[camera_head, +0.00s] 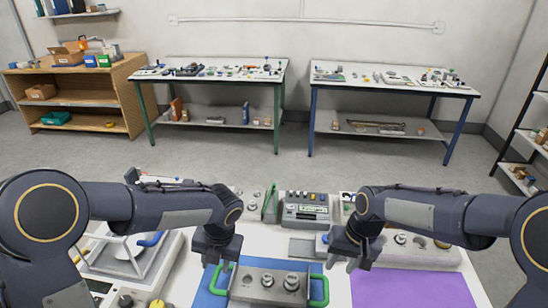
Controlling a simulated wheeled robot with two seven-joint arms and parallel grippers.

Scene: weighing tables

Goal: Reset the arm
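My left arm comes in from the left, and its gripper (218,264) points down over the left green handle of a grey metal block (250,298). Its fingers look apart with nothing clearly between them; I cannot tell whether they touch the handle. My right arm comes in from the right, and its gripper (342,266) hangs above and to the right of the block's right green handle (320,291). Its fingers look apart and empty. The block carries round metal weights (291,282) and sits on a blue mat (207,299).
A purple mat (412,290) lies bare at the right. A balance (135,262) stands at the left, and a grey device with a display (306,212) stands behind the block. Two cluttered tables (208,78) (390,84) and a wooden shelf (82,101) stand across open floor.

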